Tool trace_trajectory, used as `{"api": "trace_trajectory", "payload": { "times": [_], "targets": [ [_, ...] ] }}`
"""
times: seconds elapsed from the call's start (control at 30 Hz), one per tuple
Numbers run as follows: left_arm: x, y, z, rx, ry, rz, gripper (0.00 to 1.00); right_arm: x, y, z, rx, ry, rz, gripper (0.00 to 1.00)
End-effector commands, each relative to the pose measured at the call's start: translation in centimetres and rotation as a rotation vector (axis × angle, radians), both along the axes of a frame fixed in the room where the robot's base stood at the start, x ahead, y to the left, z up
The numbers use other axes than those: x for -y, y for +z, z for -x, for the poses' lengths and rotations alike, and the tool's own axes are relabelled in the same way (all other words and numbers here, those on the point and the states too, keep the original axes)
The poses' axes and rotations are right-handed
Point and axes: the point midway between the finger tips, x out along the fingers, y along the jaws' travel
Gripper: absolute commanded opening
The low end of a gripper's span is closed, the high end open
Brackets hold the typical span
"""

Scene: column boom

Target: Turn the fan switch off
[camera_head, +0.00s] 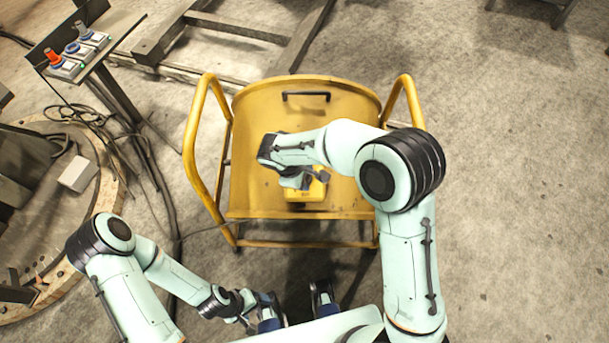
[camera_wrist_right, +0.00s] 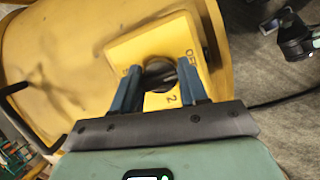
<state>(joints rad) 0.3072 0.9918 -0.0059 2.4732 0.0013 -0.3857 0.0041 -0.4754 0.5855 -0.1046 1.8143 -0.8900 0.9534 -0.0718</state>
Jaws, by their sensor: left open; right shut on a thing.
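The fan (camera_head: 255,110) is a yellow drum in a tubular frame, in the middle of the head view. Its yellow switch box (camera_head: 318,190) is partly hidden by my right arm. In the right wrist view the box's plate (camera_wrist_right: 125,48) carries a round dark switch knob (camera_wrist_right: 158,70), with "OFF" printed at its upper right and "2" below. My right gripper (camera_wrist_right: 160,86) has its two blue fingers on either side of the knob and is shut on it. My left gripper (camera_head: 295,306) is open and empty, low in the head view, in front of the fan.
A stand (camera_head: 92,57) with red and blue buttons is at the upper left. Cables (camera_head: 85,115) hang beneath it. A round wooden base (camera_head: 105,185) lies at the left. Metal beams (camera_head: 235,28) lie behind the fan. The concrete floor (camera_head: 510,170) to the right is clear.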

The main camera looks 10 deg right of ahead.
Motion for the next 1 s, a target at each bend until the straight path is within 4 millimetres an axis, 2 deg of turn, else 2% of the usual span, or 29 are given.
{"api": "trace_trajectory", "payload": {
  "times": [0.57, 0.6, 0.67, 1.0],
  "targets": [
    [0.01, -0.02, 0.00, 0.000, 0.000, 0.000, 0.81, 0.04, 0.04, -0.04, -0.003, 0.035, 0.012, 0.13],
    [0.01, -0.02, 0.00, 0.000, 0.000, 0.000, 0.81, 0.04, 0.03, -0.03, -0.002, 0.034, 0.011, 0.46],
    [0.00, -0.02, 0.01, 0.000, 0.000, 0.000, 0.81, 0.03, 0.02, -0.02, -0.002, 0.034, 0.011, 0.66],
    [0.00, 0.00, 0.00, 0.000, 0.000, 0.000, 0.81, -0.11, 0.23, 0.01, -0.002, 0.033, 0.010, 0.66]
  ]
}}
